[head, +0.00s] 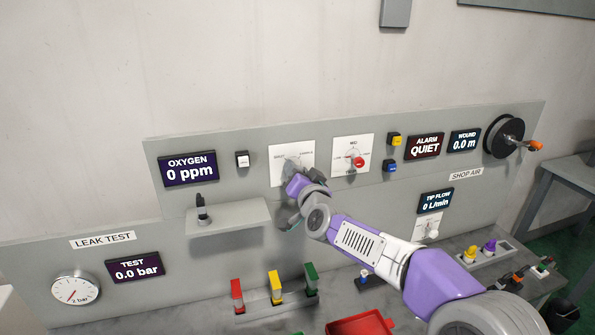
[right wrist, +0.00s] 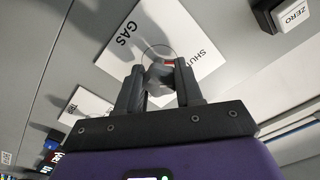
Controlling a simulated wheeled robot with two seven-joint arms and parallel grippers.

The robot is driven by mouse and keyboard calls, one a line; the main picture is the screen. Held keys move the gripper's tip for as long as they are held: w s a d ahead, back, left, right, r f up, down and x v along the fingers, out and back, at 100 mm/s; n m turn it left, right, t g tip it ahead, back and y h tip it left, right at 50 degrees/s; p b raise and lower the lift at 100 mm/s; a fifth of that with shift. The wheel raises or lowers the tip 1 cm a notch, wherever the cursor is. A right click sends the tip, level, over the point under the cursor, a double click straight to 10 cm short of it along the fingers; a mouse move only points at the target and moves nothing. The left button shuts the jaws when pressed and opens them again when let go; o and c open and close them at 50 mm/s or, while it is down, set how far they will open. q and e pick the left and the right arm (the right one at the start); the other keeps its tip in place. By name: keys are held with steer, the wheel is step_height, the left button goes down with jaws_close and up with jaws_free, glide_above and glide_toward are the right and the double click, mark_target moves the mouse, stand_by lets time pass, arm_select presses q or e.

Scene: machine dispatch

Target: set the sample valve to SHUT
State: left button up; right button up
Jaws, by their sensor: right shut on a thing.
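The sample valve's white plate (head: 291,150) is on the grey wall panel, and my right gripper (head: 297,187) hides its middle from the head view. In the right wrist view the plate (right wrist: 150,25) carries the words GAS and SHUT. The grey valve knob (right wrist: 157,72) sits between the two dark fingers of my right gripper (right wrist: 158,86), which are closed on it. A small red mark shows by the knob's far end. Which label the knob points at I cannot tell. My left gripper is not in view.
A second white dial plate with a red knob (head: 358,162) is just right of the valve. A white ZERO button (head: 242,159) is left of it, above a grey shelf (head: 228,218). Red, yellow and green blocks and a red tray (head: 360,326) are on the bench below.

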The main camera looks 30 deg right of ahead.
stand_by(0.4)
steer(key=o, duration=1)
steer(key=shift+o, duration=0.2)
steer(key=shift+s, duration=0.1)
steer(key=v, duration=0.7)
steer(key=shift+s, duration=0.2)
